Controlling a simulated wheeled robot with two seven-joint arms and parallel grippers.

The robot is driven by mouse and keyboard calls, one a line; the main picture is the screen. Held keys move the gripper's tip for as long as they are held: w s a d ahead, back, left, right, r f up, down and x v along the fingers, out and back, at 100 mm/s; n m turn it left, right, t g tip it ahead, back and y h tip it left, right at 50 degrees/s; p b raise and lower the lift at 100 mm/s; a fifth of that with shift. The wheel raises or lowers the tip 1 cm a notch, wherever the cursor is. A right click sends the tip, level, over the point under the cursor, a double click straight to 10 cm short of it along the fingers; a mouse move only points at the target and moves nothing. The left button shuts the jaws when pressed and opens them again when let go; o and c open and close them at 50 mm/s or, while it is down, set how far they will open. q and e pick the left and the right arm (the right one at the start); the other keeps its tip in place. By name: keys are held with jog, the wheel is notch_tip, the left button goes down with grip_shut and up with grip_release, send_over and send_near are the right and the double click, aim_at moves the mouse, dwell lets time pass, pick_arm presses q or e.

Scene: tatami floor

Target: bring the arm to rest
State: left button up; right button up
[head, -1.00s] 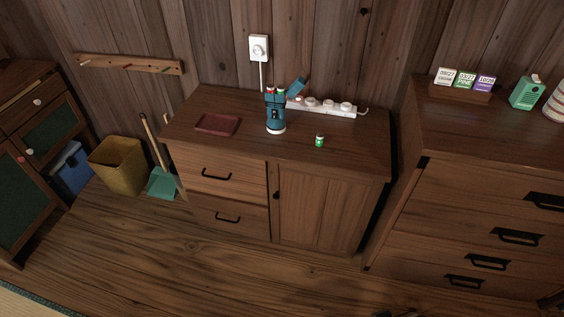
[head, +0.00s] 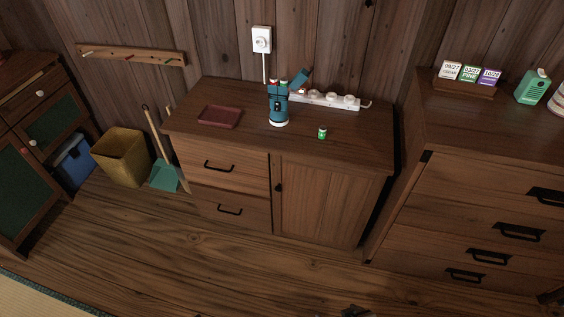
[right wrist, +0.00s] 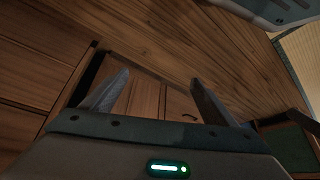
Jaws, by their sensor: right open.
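My right gripper (right wrist: 160,92) shows in the right wrist view with its two fingers spread apart and nothing between them. Wooden floor and cabinet fronts lie beyond the fingers. In the head view only a small dark part, probably of my own arm, shows at the bottom edge. My left gripper is not in view.
A low wooden cabinet (head: 330,205) bears a teal device (head: 278,105), a small green-and-white item (head: 322,133), a dark red tray (head: 237,123) and a power strip (head: 335,101). A taller dresser (head: 440,215) stands right. A yellow bin (head: 122,158) stands left. The wooden floor (head: 190,260) is clear.

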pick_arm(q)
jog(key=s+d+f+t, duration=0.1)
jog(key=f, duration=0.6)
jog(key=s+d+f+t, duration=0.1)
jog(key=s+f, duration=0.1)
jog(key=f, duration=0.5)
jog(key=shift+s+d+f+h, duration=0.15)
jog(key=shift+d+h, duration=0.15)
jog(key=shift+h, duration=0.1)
pick_arm(e)
jog(key=s+a+f+t, duration=0.1)
jog(key=f, duration=0.6)
jog(key=s+a+f+t, duration=0.1)
jog(key=s+f, duration=0.1)
jog(key=f, duration=0.5)
jog(key=shift+s+a+f+y, duration=0.15)
jog(key=shift+a+y, duration=0.15)
jog(key=shift+y, duration=0.1)
